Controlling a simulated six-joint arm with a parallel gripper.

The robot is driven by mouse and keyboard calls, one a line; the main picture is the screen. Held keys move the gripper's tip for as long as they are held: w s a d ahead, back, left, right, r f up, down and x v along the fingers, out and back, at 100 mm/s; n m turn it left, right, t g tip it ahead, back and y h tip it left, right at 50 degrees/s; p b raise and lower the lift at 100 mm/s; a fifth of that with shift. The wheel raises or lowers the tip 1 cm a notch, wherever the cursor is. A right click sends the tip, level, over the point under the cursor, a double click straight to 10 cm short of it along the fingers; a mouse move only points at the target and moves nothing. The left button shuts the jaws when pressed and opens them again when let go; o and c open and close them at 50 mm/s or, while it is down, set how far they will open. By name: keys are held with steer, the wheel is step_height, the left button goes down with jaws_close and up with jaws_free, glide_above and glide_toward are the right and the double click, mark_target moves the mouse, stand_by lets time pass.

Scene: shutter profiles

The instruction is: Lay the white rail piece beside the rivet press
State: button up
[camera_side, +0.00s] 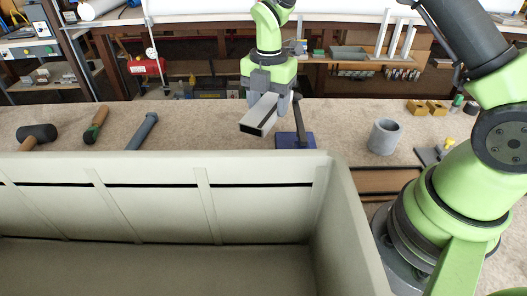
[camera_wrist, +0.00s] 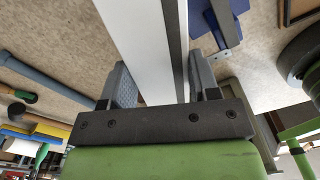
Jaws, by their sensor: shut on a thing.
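The white rail piece (camera_side: 259,117) is a hollow, box-like profile with a dark slot, held above the bench. My gripper (camera_side: 270,100) is shut on it, a finger on each side. The wrist view shows the white rail (camera_wrist: 150,45) running between the fingers of my gripper (camera_wrist: 162,82) and out of the top of the picture. The rivet press (camera_side: 295,140), with a blue base and a dark upright lever, stands just right of the rail. Its blue body also shows at the upper right of the wrist view (camera_wrist: 204,25). The rail's far end is hidden behind my gripper.
A grey cup (camera_side: 384,137) stands to the right. A large pale bin (camera_side: 150,170) fills the foreground. Carpeted bench (camera_side: 200,125) is bare left of the rail.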

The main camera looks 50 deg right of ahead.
mark_target(263, 152)
steer(key=n, duration=0.1)
steer(key=w+f+n, duration=0.1)
steer(key=n, duration=0.2)
steer(key=shift+w+f, duration=0.2)
steer(key=shift+f, duration=0.05)
steer(key=shift+d+f+n, duration=0.1)
steer(key=shift+f+n, duration=0.15)
steer(key=shift+n, duration=0.25)
step_height(263, 152, down, 10)
steer(key=shift+w+r, duration=0.1)
